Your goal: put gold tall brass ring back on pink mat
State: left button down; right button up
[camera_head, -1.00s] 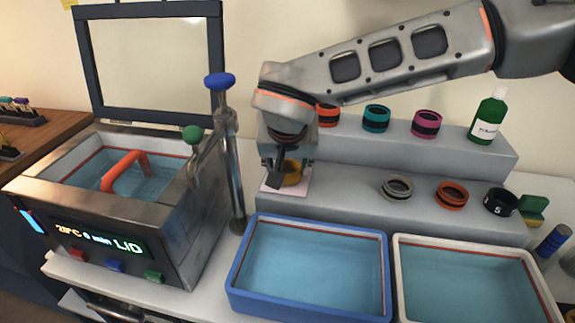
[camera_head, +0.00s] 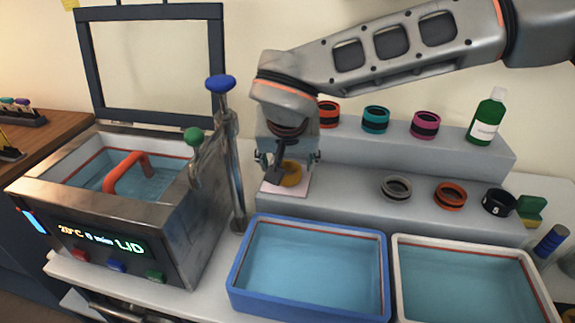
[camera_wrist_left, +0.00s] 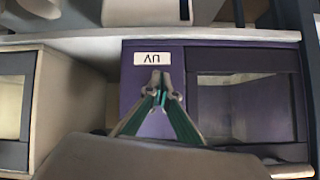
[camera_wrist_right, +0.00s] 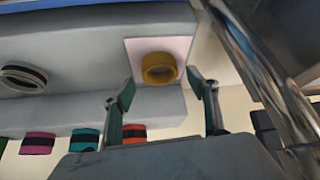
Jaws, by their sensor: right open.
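The gold tall brass ring (camera_head: 292,175) stands on the pale pink mat (camera_head: 299,190) at the left end of the lower grey step. In the right wrist view the whole ring (camera_wrist_right: 158,68) shows upright on the mat (camera_wrist_right: 133,48), with mat visible around it. My right gripper (camera_head: 287,165) is open, its fingers apart and clear of the ring; it also shows in the right wrist view (camera_wrist_right: 165,92). My left gripper (camera_wrist_left: 160,80) has its fingertips together with nothing seen between them, in front of a purple unit marked UV (camera_wrist_left: 150,95).
A grey ring (camera_head: 396,187), an orange ring (camera_head: 450,195) and a black ring (camera_head: 499,202) sit along the lower step. A metal post (camera_head: 234,170) stands close left of my right gripper. A blue-rimmed tray (camera_head: 237,282) lies in front.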

jog(key=p+v, duration=0.1)
jog(key=v, duration=0.9)
jog(key=shift+f, duration=0.1)
